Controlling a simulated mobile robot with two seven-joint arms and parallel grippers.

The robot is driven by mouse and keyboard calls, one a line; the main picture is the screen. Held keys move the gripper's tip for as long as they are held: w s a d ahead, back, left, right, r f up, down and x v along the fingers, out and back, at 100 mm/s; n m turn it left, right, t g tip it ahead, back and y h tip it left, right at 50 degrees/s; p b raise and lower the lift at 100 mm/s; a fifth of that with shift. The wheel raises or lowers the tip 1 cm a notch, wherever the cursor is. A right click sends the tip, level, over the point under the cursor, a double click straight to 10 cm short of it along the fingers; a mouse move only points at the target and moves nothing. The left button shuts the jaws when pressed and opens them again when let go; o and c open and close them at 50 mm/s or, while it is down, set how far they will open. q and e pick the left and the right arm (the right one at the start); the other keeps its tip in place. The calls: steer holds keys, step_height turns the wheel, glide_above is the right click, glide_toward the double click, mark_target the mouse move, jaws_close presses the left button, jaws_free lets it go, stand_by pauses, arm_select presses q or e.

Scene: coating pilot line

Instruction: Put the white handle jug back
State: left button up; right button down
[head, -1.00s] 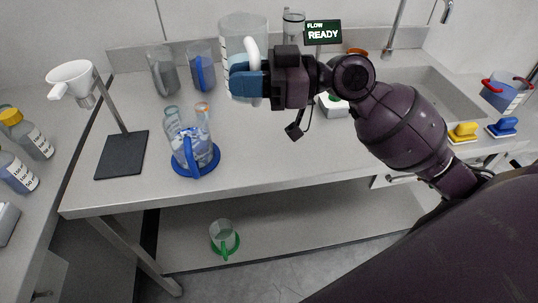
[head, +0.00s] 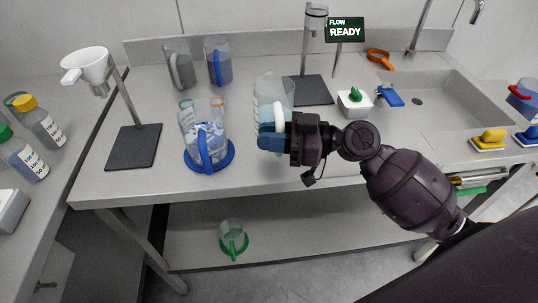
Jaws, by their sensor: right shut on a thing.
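The white handle jug (head: 267,88) is a clear jug with a white handle, at mid-bench in the head view. My right gripper (head: 272,141) is shut on its handle from the front right. The jug is upright, and the gripper covers its lower part. I cannot tell whether its base touches the bench. My left gripper is not in view.
A jug with a blue handle and base (head: 206,150) stands close to the left. A grey-handled jug (head: 180,69) and another blue-handled jug (head: 217,66) stand at the back. A funnel stand (head: 134,147) is at left, a flow stand (head: 311,91) behind right.

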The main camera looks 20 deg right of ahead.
steer(key=shift+f+b, duration=0.35)
steer(key=shift+f, duration=2.25)
steer(key=shift+f, duration=0.15)
steer(key=c, duration=1.5)
jaws_free()
steer(key=shift+f, duration=0.15)
steer(key=shift+c, duration=0.2)
steer(key=o, duration=0.4)
steer(key=shift+o, duration=0.2)
